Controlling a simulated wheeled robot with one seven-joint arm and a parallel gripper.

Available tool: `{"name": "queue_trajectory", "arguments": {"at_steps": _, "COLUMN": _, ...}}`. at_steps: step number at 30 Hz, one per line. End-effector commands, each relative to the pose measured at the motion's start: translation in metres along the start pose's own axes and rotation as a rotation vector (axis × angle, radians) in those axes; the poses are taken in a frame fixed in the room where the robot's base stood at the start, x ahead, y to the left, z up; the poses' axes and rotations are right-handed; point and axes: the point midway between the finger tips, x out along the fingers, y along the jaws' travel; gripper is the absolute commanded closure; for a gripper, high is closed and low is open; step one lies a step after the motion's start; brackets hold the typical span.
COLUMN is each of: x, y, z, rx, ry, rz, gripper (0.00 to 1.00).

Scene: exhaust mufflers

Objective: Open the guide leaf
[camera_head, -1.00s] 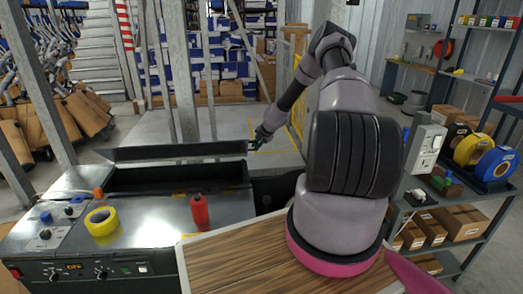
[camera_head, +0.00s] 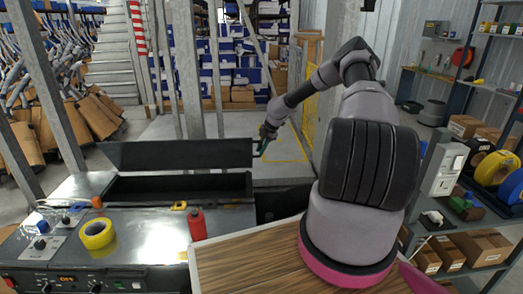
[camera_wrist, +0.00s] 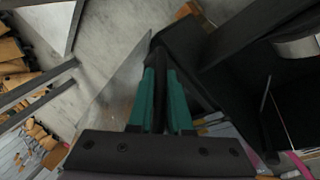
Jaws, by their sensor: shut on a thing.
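The guide leaf (camera_head: 180,155) is a long dark panel along the back edge of the black trough on the machine in the head view. It stands raised, with its broad face toward me. My gripper (camera_head: 264,142) is at the leaf's right end, at the far end of my outstretched arm. In the wrist view its two teal fingers (camera_wrist: 160,72) are close together around a thin dark edge, which I take to be the leaf. The exact contact is hard to see there.
The machine top (camera_head: 140,225) holds yellow tape (camera_head: 97,234), a red bottle (camera_head: 197,224) and small tools. A wooden tabletop (camera_head: 250,265) is at the front. Metal posts (camera_head: 187,70) rise behind the leaf. Shelving (camera_head: 465,225) stands at right. Open floor lies behind the machine.

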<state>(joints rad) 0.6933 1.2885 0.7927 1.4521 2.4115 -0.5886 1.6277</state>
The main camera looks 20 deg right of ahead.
Motion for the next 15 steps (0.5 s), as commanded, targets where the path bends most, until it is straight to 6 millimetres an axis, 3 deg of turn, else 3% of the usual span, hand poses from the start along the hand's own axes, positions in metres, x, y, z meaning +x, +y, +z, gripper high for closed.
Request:
{"name": "queue_trajectory", "arguments": {"at_steps": 3, "x": 0.0009, "y": -0.0005, "z": 0.0005, "rx": 0.0, "ry": -0.001, "rz": 0.0, "gripper": 1.0}}
{"name": "queue_trajectory", "arguments": {"at_steps": 4, "x": 0.0009, "y": -0.0006, "z": 0.0005, "rx": 0.0, "ry": -0.001, "rz": 0.0, "gripper": 0.71}}
{"name": "queue_trajectory", "arguments": {"at_steps": 6, "x": 0.0009, "y": -0.0005, "z": 0.0003, "rx": 0.0, "ry": -0.001, "rz": 0.0, "gripper": 0.53}}
{"name": "queue_trajectory", "arguments": {"at_steps": 15, "x": -0.0003, "y": -0.0004, "z": 0.0003, "rx": -0.001, "ry": -0.001, "rz": 0.0, "gripper": 0.53}}
